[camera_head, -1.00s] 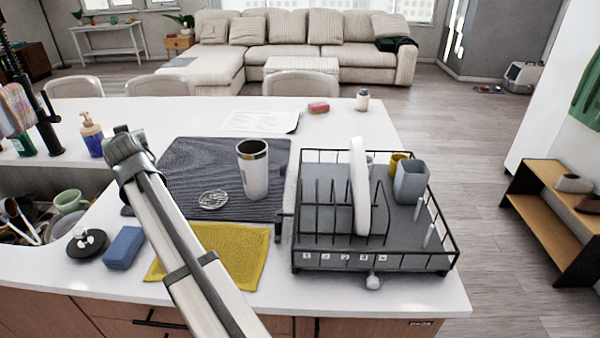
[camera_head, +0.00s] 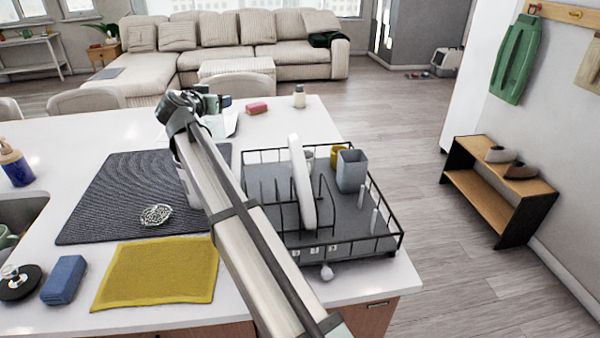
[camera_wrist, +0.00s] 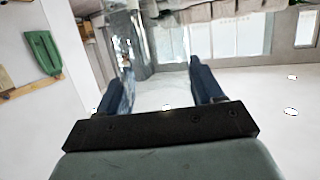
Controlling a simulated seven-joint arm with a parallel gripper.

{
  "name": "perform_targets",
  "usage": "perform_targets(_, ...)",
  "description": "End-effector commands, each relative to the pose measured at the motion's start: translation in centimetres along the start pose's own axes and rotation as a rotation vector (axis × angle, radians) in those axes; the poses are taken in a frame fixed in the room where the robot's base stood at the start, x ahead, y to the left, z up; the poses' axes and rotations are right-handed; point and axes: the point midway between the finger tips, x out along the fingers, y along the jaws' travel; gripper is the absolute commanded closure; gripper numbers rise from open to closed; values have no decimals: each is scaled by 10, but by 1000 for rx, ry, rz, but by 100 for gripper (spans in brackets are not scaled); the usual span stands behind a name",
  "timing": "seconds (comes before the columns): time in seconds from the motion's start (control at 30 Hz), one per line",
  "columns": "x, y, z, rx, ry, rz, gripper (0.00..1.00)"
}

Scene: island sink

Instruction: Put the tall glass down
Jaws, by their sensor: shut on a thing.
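My gripper (camera_head: 207,101) is above the far part of the counter, left of and beyond the dish rack. Its two fingers (camera_wrist: 160,85) stand apart in the wrist view, shut on a clear, see-through thing that I take for the tall glass (camera_wrist: 129,78). The glass shows mostly as a bent, streaky patch by the left finger. Its outline, tilt and base are hard to make out, and in the head view I cannot tell it from the gripper and the background.
The black dish rack (camera_head: 385,236) holds a white plate (camera_head: 301,182) and a grey cup (camera_head: 351,171). A patterned clear glass piece (camera_head: 156,214) lies on the dark mat (camera_head: 105,210). My arm mostly hides a white tumbler (camera_head: 184,172).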

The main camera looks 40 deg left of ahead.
Motion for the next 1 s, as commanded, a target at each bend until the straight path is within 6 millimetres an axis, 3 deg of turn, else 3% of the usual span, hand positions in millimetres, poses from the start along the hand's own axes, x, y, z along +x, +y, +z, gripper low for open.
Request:
perform_targets(0.03, 4, 23, 3, 18, 1, 63, 97)
perform_targets(0.2, 13, 86, 8, 79, 2, 254, 97)
perform_targets(0.4, 15, 132, 9, 125, 2, 399, 97)
perform_targets(0.67, 18, 150, 20, 140, 0, 453, 97)
perform_targets(1.0, 32, 149, 66, 138, 1, 452, 97)
